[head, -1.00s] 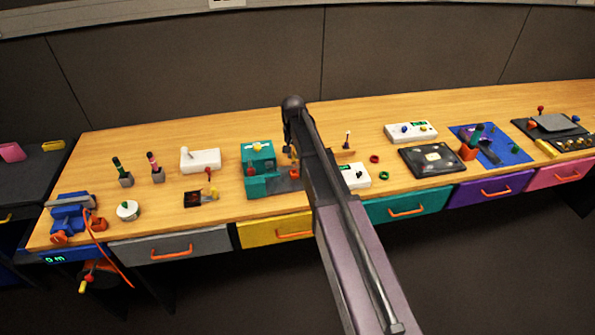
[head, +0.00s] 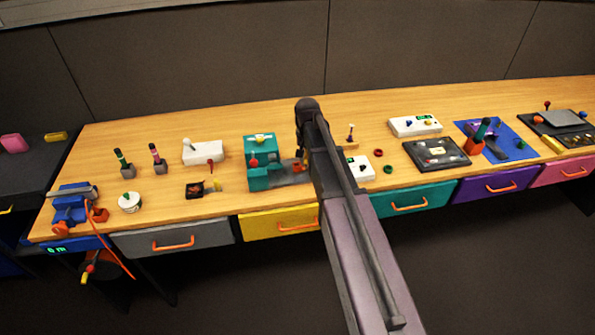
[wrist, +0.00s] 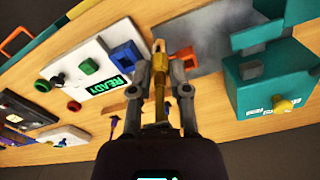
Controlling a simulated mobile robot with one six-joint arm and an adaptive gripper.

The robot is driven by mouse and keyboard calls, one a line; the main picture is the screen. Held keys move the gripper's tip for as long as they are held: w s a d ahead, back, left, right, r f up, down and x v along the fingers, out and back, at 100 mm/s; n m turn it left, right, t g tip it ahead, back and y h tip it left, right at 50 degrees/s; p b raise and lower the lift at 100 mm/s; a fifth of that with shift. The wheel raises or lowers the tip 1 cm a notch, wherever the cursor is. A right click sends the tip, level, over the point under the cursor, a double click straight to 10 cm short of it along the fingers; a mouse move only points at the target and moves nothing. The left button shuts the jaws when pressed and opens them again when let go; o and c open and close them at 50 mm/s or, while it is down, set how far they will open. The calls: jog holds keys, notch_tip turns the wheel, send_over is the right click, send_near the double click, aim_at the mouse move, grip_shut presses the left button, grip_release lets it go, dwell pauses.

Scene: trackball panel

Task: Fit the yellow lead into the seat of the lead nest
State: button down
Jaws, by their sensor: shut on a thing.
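My gripper (wrist: 160,78) is shut on the yellow lead (wrist: 161,88), which stands lengthwise between the two fingers in the wrist view, with an orange tip past the fingertips. An orange block with a dark opening (wrist: 184,58) sits on a grey plate (wrist: 212,62) just right of the fingertips; I cannot tell whether it is the lead nest. The lead's tip appears near the left edge of that plate; whether they touch cannot be told. In the head view my arm hides the lead, and the orange block (head: 298,166) shows beside it.
A teal machine (head: 260,176) stands left of my arm, beside the grey plate. A white box with a READY display (wrist: 105,72) lies left of the gripper in the wrist view. Several other devices stand along the wooden bench, with bare wood (head: 240,115) behind them.

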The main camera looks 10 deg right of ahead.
jog(key=s+d+f+b, duration=0.1)
jog(key=s+d+f, duration=0.1)
jog(key=s, duration=0.5)
jog(key=shift+s+b, duration=0.25)
jog(key=shift+b, duration=0.05)
jog(key=shift+s+a+n, duration=0.2)
jog(key=shift+a+n, duration=0.3)
jog(key=shift+a, duration=1.3)
jog(key=w, duration=0.5)
jog(key=w+f+b, duration=0.1)
jog(key=w, duration=0.8)
jog(key=shift+w+f, duration=0.2)
jog(key=shift+w, duration=0.15)
jog(key=shift+w, duration=0.35)
jog(key=shift+w+f+b, duration=0.15)
jog(key=shift+f+b, duration=0.35)
jog(key=shift+b, duration=0.1)
jog(key=shift+w+f+b, duration=0.15)
jog(key=shift+f+b, duration=0.35)
jog(key=shift+b, duration=0.05)
jog(key=shift+f+b, duration=0.85)
jog(key=shift+b, duration=0.05)
